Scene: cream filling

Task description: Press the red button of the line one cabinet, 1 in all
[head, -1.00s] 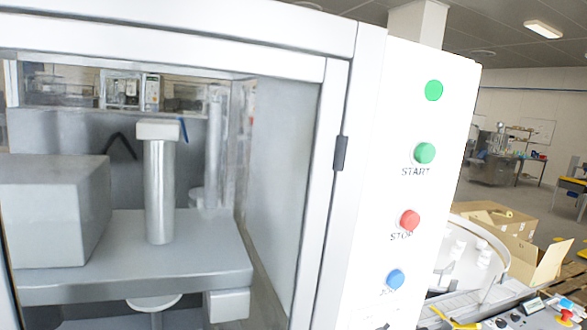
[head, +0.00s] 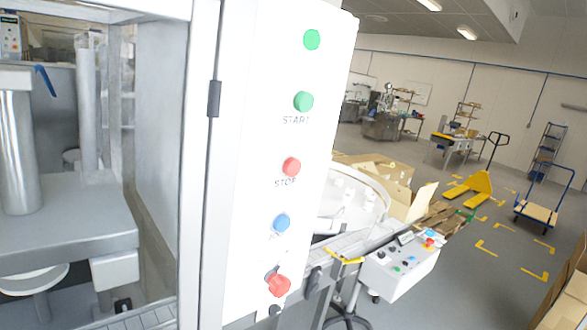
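The white control cabinet panel (head: 262,140) stands left of the middle of the head view. From top to bottom it carries a green light (head: 312,39), a green START button (head: 303,102), a red STOP button (head: 291,167), a blue button (head: 281,223) with a label too blurred to read, and a larger red knob (head: 279,285) near the bottom. No line number is legible on the cabinet. My gripper is not in view.
A glass-fronted machine enclosure (head: 203,180) adjoins the panel on the left. To the right are a round turntable (head: 345,200), a white control box (head: 402,270) with small buttons, and cardboard boxes (head: 385,175). A yellow pallet jack (head: 478,188) and blue trolley (head: 540,212) stand farther off on open floor.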

